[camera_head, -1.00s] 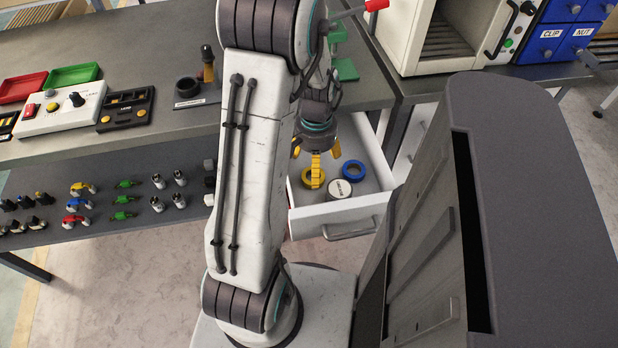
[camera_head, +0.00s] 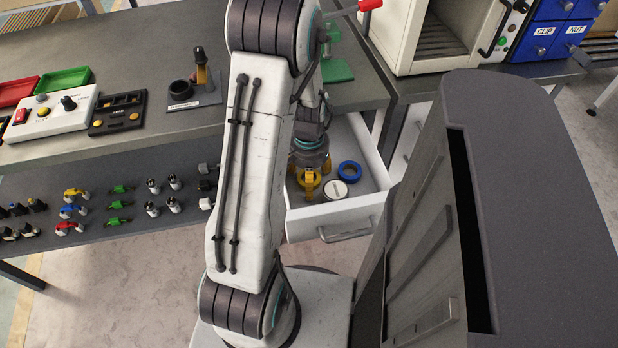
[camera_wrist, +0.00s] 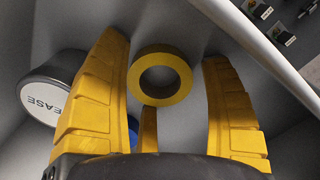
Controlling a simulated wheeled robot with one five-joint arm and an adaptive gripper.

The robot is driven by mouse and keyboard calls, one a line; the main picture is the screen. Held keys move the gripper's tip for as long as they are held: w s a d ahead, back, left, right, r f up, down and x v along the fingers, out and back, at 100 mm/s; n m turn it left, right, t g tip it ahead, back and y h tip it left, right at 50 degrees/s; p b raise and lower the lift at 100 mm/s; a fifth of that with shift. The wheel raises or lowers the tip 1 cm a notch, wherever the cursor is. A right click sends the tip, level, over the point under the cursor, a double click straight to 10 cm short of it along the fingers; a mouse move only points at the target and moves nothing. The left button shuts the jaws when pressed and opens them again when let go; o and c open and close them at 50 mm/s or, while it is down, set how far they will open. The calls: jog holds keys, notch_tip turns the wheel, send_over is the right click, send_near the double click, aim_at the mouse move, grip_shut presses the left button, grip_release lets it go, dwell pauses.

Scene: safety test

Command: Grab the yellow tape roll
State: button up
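The yellow tape roll (camera_wrist: 160,76) lies flat on the floor of the open white drawer, in the wrist view between my yellow fingers and beyond them. My gripper (camera_wrist: 165,85) is open, its fingers spread around the roll with a visible gap on both sides. In the head view my gripper (camera_head: 311,185) is low inside the drawer (camera_head: 335,221), over the spot of the yellow roll, which its fingers mostly hide there. I cannot tell how far the fingertips are above the drawer floor.
A white round tin (camera_head: 335,190) stands right beside my gripper, close to a finger in the wrist view (camera_wrist: 48,95). A blue tape roll (camera_head: 350,170) lies behind it. The drawer walls and the workbench (camera_head: 150,130) edge bound the space.

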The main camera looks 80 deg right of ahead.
jog(key=c, duration=0.9)
jog(key=shift+r, duration=0.15)
